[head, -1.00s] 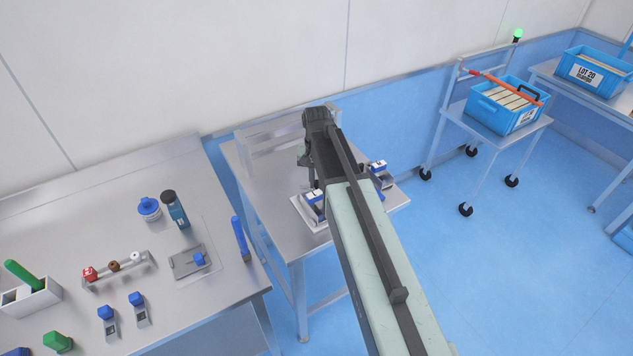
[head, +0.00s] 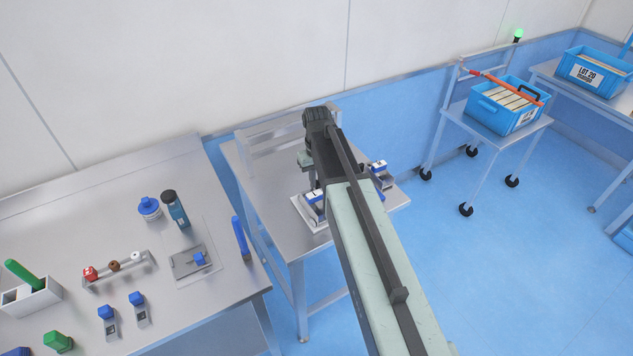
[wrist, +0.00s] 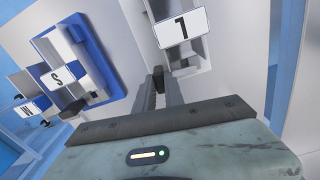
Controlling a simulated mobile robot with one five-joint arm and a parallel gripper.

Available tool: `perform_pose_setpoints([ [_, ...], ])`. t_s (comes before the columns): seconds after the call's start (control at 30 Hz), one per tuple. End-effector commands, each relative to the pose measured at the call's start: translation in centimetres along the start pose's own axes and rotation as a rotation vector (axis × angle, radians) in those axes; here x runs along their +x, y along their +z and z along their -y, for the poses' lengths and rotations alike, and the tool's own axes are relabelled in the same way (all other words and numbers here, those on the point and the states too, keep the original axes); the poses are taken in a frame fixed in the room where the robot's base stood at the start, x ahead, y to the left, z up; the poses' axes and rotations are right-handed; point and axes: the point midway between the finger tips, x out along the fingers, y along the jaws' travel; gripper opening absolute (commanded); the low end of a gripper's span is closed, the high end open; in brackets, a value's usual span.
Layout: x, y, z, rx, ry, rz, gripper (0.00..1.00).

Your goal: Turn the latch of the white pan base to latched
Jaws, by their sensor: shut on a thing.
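A blue holder (wrist: 92,50) with white labelled blocks lies left of the fingers, and a white "1" label (wrist: 181,27) stands just beyond them. The small steel table (head: 262,205) has free room at left. A steel bench (head: 60,225) with several tools stands further left.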

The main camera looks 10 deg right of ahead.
Motion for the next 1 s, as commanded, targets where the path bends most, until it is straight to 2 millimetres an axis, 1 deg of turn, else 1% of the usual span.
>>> perform_pose_setpoints([
  [0.4, 0.0, 0.0, 0.0, -0.006, 0.0, 0.0, 0.0],
  [0.43, 0.0, 0.0, 0.0, -0.005, 0.0, 0.0, 0.19],
  [0.5, 0.0, 0.0, 0.0, -0.005, 0.0, 0.0, 0.35],
  [0.83, -0.2, 0.0, -0.1, -0.004, 0.0, 0.0, 0.35],
  [0.93, -0.9, 0.0, -0.1, -0.004, 0.0, 0.0, 0.35],
  [1.0, -1.8, 0.0, -0.1, -0.004, 0.0, 0.0, 0.35],
])
